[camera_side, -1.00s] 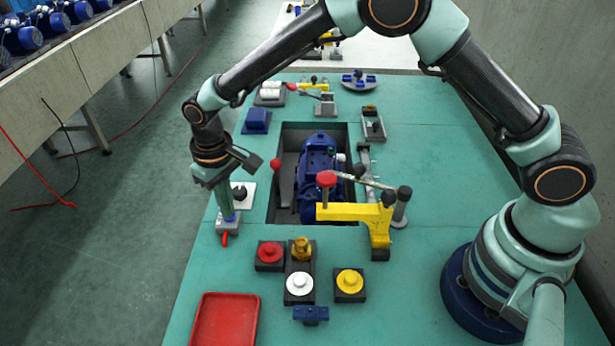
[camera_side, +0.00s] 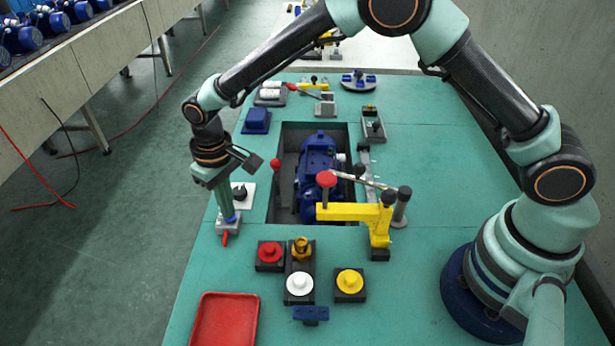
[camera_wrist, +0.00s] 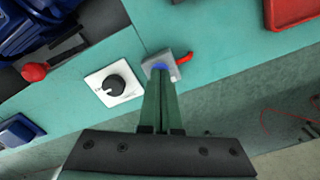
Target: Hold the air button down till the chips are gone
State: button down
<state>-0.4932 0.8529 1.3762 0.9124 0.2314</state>
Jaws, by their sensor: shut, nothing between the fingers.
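My gripper (camera_side: 229,217) is shut and points down at the left edge of the green bench. Its fingertips are on the blue air button, which sits on a small grey block (camera_side: 228,228) with a red nozzle (camera_side: 225,240). The wrist view shows my gripper (camera_wrist: 160,72) end-on over the button (camera_wrist: 160,67), of which only a blue rim shows; how far it is pressed I cannot tell. The grey block (camera_wrist: 176,63) and red nozzle (camera_wrist: 185,58) are to the right of the fingertips there. I make out no chips in either view.
A black knob on a white plate (camera_side: 249,196) stands close behind the block. Beyond it is a recess with a blue pump (camera_side: 318,165), beside a yellow clamp (camera_side: 350,212). Red, white and yellow buttons and a red tray (camera_side: 225,320) are in front.

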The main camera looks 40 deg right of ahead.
jog(key=shift+r, duration=3.15)
jog(key=s+d+r+m+t, duration=0.15)
jog(key=s+d+r, duration=0.25)
jog(key=d+r, duration=0.45)
jog(key=s+d+r+m+t, duration=0.15)
jog(key=s+d+r, duration=0.25)
jog(key=d+r, duration=0.4)
jog(key=s+d+f+t, duration=0.1)
jog(key=s+d+t, duration=0.1)
jog(key=s+d, duration=0.5)
jog(key=shift+s+d+f+t, duration=0.2)
jog(key=shift+s+t, duration=0.1)
jog(key=shift+s, duration=0.15)
